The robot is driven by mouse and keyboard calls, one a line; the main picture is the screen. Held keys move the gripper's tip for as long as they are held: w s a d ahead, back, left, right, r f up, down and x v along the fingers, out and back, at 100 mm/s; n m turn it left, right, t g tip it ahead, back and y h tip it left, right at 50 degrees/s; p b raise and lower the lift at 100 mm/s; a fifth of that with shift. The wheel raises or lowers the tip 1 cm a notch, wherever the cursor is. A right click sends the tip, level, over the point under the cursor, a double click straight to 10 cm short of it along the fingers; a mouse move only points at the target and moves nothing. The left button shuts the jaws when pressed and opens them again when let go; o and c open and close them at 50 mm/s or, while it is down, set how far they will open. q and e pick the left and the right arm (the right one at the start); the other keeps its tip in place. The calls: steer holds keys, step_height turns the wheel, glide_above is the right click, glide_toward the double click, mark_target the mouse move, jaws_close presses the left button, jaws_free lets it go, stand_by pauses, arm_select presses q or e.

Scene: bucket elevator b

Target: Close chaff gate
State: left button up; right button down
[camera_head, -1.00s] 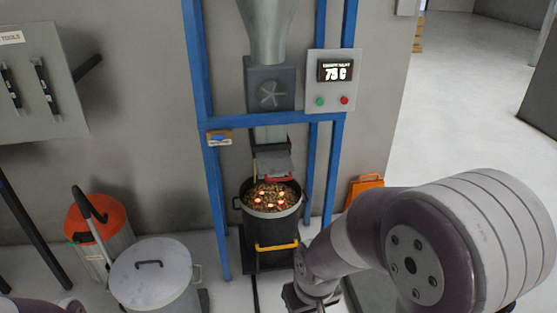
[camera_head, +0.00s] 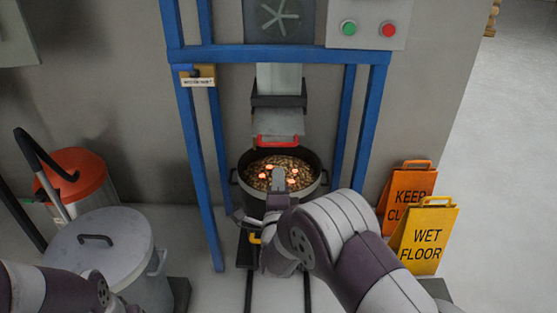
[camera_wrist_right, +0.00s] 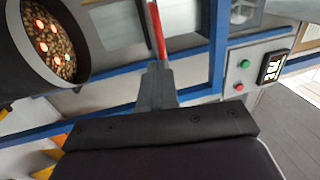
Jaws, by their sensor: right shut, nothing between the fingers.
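The chaff gate (camera_head: 278,121) is a grey plate with a red handle (camera_head: 277,141) at the bottom of the chute, just above a dark bucket. My right gripper (camera_head: 279,174) is shut and empty, in front of and below the red handle in the head view. In the right wrist view its shut fingers (camera_wrist_right: 157,82) point toward the red handle (camera_wrist_right: 157,28). I cannot tell whether they touch it. Part of my left arm shows at the lower left of the head view; its gripper is out of sight.
The bucket (camera_head: 240,187) holds brown pieces with several glowing embers. Blue frame posts (camera_head: 201,170) flank it. A lidded grey bin (camera_head: 100,262) and an orange-topped bin (camera_head: 74,176) stand left. Orange (camera_head: 407,179) and yellow (camera_head: 426,238) floor signs stand right.

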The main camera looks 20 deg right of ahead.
steer(key=b+x, duration=0.1)
steer(key=x, duration=0.7)
steer(key=shift+w, duration=0.15)
